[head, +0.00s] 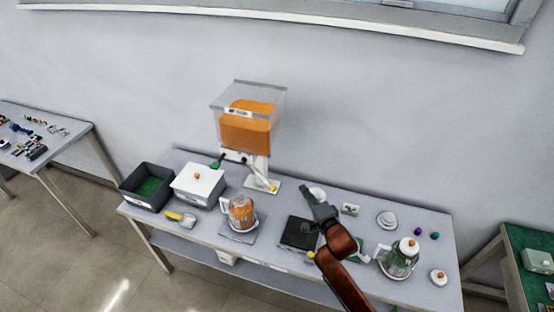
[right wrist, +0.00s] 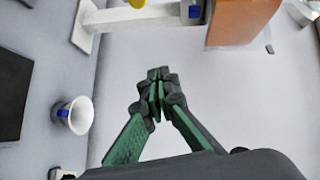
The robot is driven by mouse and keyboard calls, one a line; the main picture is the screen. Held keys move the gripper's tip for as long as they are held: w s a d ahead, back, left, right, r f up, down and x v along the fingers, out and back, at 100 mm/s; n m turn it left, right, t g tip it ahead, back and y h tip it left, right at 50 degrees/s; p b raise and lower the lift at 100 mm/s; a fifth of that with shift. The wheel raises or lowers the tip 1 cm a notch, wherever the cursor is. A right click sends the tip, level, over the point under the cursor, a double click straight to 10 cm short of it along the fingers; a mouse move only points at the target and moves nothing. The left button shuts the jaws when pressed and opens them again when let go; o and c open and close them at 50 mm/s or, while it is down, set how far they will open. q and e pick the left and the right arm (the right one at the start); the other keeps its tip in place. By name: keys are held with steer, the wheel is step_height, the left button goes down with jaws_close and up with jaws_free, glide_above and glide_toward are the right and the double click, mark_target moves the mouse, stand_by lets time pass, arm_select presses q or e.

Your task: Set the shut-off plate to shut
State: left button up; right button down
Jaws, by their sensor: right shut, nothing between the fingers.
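A clear canister (head: 248,112) of orange contents stands on a white post and base (head: 262,184) at the back of the table. A green-ended piece (head: 217,160) sticks out left below the canister; I cannot tell whether it is the shut-off plate, or its setting. A yellow knob (head: 274,188) is low at the base. My right gripper (head: 305,190) is shut and empty, right of the base and apart from it. In the right wrist view its green-padded fingers (right wrist: 157,76) meet over bare surface, with the orange canister part (right wrist: 240,22) beyond. My left gripper is out of view.
A dark bin (head: 127,190), a white-lidded box (head: 198,180) and an orange-filled jug (head: 241,212) stand left of my right arm. A dark tray (head: 299,235) is close to the arm. A green-filled jug (head: 404,256) stands at the right. A white cup (right wrist: 75,115) is near the gripper.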

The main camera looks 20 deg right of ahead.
steer(key=w+a+r, duration=0.2)
steer(key=w+a, duration=0.1)
steer(key=w, duration=0.4)
steer(key=w+a+r+m+t+y, duration=0.1)
steer(key=w+a+r, duration=0.2)
steer(key=w, duration=0.4)
steer(key=shift+w+a, duration=0.2)
steer(key=shift+a, duration=0.35)
